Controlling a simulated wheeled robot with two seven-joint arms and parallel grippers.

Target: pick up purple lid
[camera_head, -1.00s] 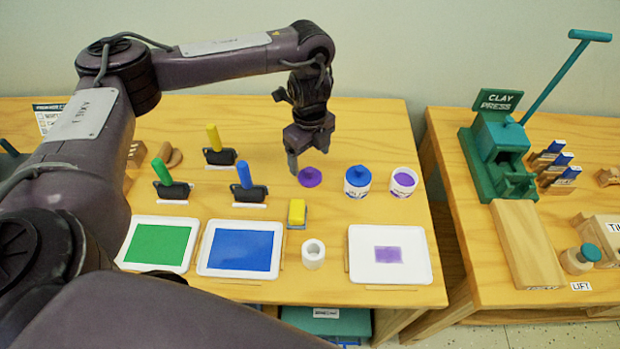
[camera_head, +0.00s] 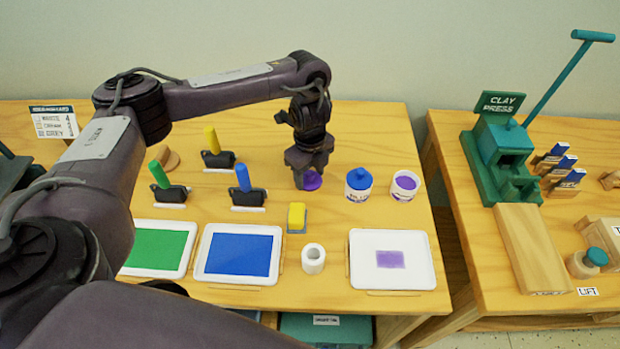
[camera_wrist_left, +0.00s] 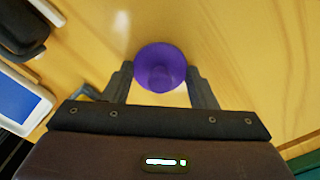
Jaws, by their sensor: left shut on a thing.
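The purple lid (camera_head: 313,181) is at the back middle of the left table, left of the jar with the blue lid. My left gripper (camera_head: 307,180) reaches down over it and is shut on it. In the left wrist view the lid (camera_wrist_left: 160,68) is round with a knob, between the two fingertips (camera_wrist_left: 160,80). The fingers hide part of the lid in the head view. I cannot tell whether the lid still touches the table. My right gripper is not in view.
A blue-lidded jar (camera_head: 358,185) and an open jar of purple paint (camera_head: 404,186) stand just right of the lid. A blue-handled tool (camera_head: 245,187) stands to the left. Trays with green (camera_head: 157,248), blue (camera_head: 238,253) and purple (camera_head: 392,258) lie in front.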

